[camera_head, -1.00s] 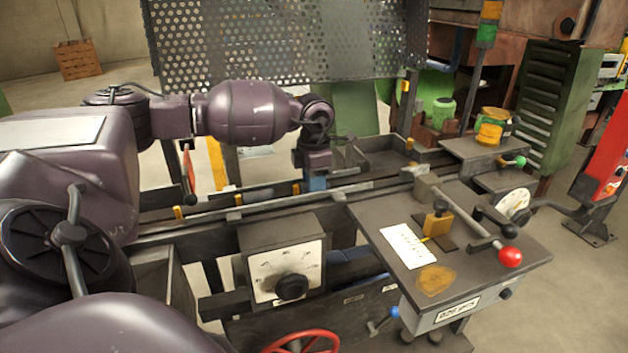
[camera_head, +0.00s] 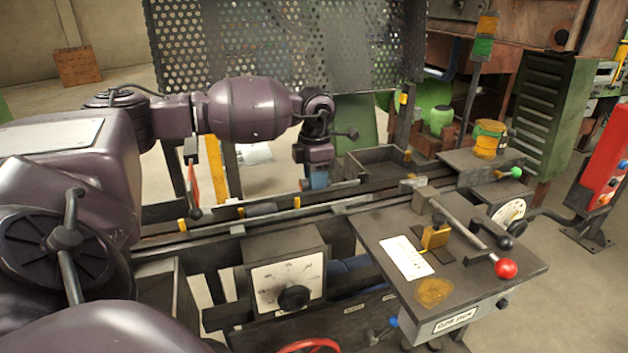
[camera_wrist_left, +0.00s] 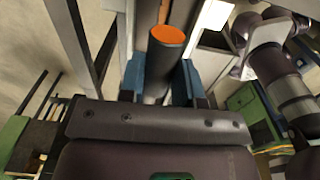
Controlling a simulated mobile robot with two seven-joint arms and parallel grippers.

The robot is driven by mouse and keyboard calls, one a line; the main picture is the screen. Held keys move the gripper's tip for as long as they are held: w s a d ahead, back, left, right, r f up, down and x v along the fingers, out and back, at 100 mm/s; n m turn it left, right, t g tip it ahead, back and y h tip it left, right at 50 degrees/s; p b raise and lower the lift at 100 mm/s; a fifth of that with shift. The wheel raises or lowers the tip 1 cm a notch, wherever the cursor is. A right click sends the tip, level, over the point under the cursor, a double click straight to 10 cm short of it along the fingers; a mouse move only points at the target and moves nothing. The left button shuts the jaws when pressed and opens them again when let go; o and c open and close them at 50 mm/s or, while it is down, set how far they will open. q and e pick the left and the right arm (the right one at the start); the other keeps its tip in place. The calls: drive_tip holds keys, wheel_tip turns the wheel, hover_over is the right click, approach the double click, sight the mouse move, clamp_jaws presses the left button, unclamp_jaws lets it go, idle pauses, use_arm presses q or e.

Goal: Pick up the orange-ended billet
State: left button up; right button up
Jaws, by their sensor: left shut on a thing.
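The orange-ended billet (camera_wrist_left: 166,50) is a dark round bar with a bright orange end face, and it shows in the left wrist view. My left gripper (camera_wrist_left: 158,82) has its blue fingers on both sides of the billet and is shut on it. In the head view my left gripper (camera_head: 319,181) points down over the far side of the machine, in front of the perforated screen. My right gripper is in neither view now.
A long rail (camera_head: 290,217) runs beside the gripper. A dark open tray (camera_head: 378,165) stands just right of it, and the perforated screen (camera_head: 285,40) rises behind. A control table (camera_head: 450,250) with a red-knobbed lever (camera_head: 506,268) stands at the right.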

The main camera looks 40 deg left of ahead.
use_arm(q)
drive_tip(key=shift+r+p, duration=0.3)
drive_tip(key=shift+r, duration=0.45)
drive_tip(key=shift+r+p, duration=0.4)
drive_tip(key=shift+r, duration=0.6)
drive_tip(key=shift+f, duration=0.1)
